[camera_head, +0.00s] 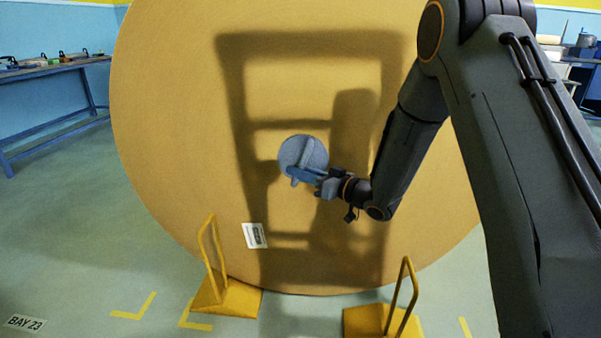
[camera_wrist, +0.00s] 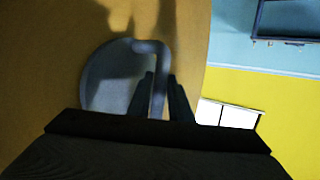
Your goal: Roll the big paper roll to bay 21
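The big paper roll (camera_head: 180,130) stands upright on its edge and fills the middle of the head view, its flat tan face towards me. A round grey-blue hub plate with a crank-like handle (camera_head: 304,155) sits at its centre. My gripper (camera_head: 320,180) is at this handle. In the wrist view the handle's bar (camera_wrist: 158,80) lies between my two fingers (camera_wrist: 161,88), which appear closed on it. A yellow chock (camera_head: 225,297) with an upright loop is at the roll's lower left, another (camera_head: 383,321) at its lower right. Bay 21 is not seen.
A floor label reading BAY 23 (camera_head: 25,322) lies at the lower left, with yellow corner marks (camera_head: 134,306) nearby. A blue workbench (camera_head: 55,75) stands at the far left. Open green floor (camera_head: 80,220) lies left of the roll. Shelving with pots is at the far right.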

